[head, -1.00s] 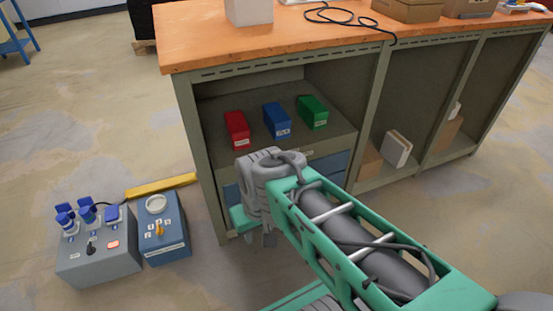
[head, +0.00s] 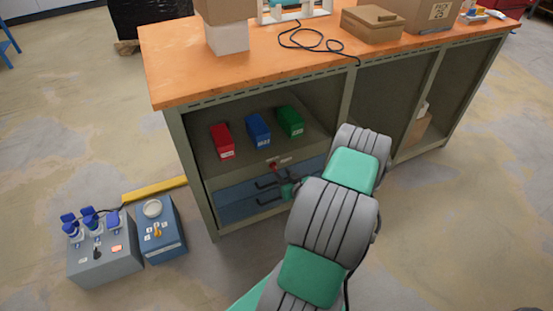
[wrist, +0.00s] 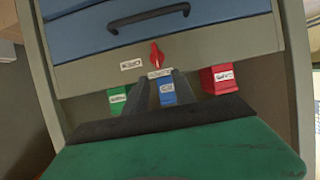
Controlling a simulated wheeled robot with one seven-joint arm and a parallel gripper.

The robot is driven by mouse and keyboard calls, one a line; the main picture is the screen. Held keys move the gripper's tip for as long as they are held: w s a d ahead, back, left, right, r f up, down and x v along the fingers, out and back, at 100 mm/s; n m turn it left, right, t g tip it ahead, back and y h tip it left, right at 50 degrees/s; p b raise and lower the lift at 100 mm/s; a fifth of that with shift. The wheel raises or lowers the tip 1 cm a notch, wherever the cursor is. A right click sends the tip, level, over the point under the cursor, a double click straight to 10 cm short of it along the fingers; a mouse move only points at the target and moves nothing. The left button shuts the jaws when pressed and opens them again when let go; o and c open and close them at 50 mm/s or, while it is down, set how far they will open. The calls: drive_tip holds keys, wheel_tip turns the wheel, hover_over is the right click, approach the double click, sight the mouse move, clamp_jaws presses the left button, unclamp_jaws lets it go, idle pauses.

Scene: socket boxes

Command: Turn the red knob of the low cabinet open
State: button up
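The red knob (head: 273,165) is on the grey panel between the open shelf and the blue drawers of the low cabinet (head: 190,165). In the wrist view, which is upside down, the knob (wrist: 156,56) shows upright in the picture, with small white labels beside and below it. My gripper (head: 288,188) is just in front of the drawers, close to the knob and partly hidden by my arm. In the wrist view its two dark fingers (wrist: 160,78) are apart, with their tips just below the knob in the picture. Nothing shows held between them.
A red box (head: 222,141), a blue box (head: 258,130) and a green box (head: 290,121) stand on the shelf above. Two blue drawers (head: 245,190) with black handles lie below. A grey control box (head: 103,262) and a blue one (head: 164,240) stand on the floor at left.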

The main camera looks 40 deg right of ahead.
sight(276, 166)
drive_tip(key=b+x, duration=0.1)
drive_tip(key=x, duration=0.6)
drive_tip(key=shift+s+d+f+b, duration=0.1)
drive_tip(key=shift+s+b, duration=0.05)
drive_tip(key=shift+b, duration=0.15)
drive_tip(key=shift+w+d+f, duration=0.1)
drive_tip(key=shift+w+d, duration=0.05)
drive_tip(key=shift+w, duration=0.25)
clamp_jaws()
